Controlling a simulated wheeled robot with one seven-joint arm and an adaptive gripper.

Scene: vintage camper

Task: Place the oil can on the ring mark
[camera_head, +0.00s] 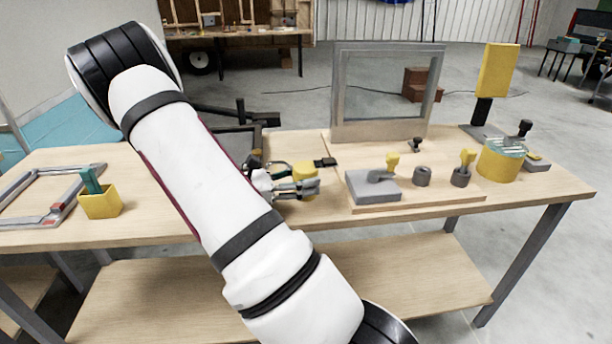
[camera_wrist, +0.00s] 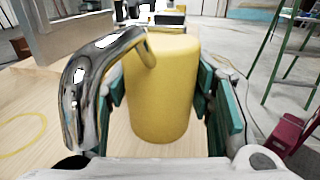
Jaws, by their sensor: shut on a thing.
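The oil can (camera_wrist: 162,90) is a yellow cylinder with a curved chrome piece (camera_wrist: 92,85) on its left side in the wrist view. My gripper (camera_wrist: 160,95) is shut on it, with teal pads on both sides of the body. The can looks upright, low over the wooden table; I cannot tell whether its base touches. In the head view the can (camera_head: 306,172) shows small at my gripper (camera_head: 298,186), partly hidden by the fingers. The ring mark (camera_wrist: 22,132), a thin yellow ring on the tabletop, lies to the left of the can, apart from it.
The workbench (camera_head: 150,222) holds a grey upright frame (camera_head: 336,100) behind a board with a grey block (camera_head: 373,187) and small knobbed parts, right of my gripper. A yellow tub (camera_head: 500,163) stands farther right. A small yellow box (camera_head: 100,204) stands left. Bare wood lies between.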

